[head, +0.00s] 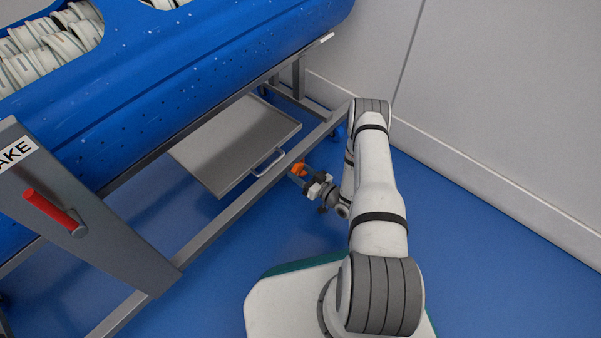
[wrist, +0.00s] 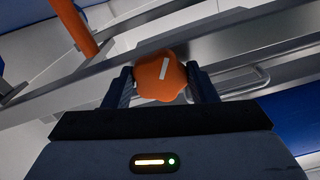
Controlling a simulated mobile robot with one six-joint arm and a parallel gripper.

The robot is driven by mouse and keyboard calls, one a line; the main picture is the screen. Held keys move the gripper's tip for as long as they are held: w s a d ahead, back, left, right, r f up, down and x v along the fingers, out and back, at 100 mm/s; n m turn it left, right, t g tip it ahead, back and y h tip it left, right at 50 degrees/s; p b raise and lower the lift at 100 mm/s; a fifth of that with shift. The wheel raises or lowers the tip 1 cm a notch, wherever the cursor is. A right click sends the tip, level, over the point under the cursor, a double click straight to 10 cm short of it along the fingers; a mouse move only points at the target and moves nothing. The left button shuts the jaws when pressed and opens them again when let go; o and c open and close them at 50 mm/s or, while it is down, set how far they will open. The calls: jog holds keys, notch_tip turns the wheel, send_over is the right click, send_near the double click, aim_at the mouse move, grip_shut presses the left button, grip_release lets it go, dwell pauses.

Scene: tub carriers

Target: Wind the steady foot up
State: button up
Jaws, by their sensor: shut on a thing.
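The orange knob (wrist: 160,77) with a white mark on its face sits between the two fingers of my gripper (wrist: 163,85) in the wrist view. The fingers are shut on it from both sides. In the head view the orange knob (head: 298,169) shows small beside the lower rail of the carrier, with my gripper (head: 307,178) at it. The foot itself cannot be made out in the head view, and the knob's lower part is hidden by my gripper in the wrist view.
The carrier's steel lower rail (head: 225,220) runs beside my gripper. A grey tray with a handle (head: 240,140) sits under the blue tub (head: 190,75). A red lever (head: 55,212) is on the left end plate. The wall (head: 500,110) stands right of my arm; blue floor lies between.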

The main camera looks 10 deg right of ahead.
jog(key=shift+m, duration=0.4)
jog(key=m, duration=0.4)
jog(key=shift+m, duration=0.3)
jog(key=m, duration=0.4)
jog(key=shift+m, duration=0.3)
jog(key=m, duration=0.5)
jog(key=shift+s+a+r, duration=0.1)
jog(key=shift+r, duration=0.05)
jog(key=m, duration=0.4)
jog(key=shift+m, duration=0.5)
jog(key=o, duration=1)
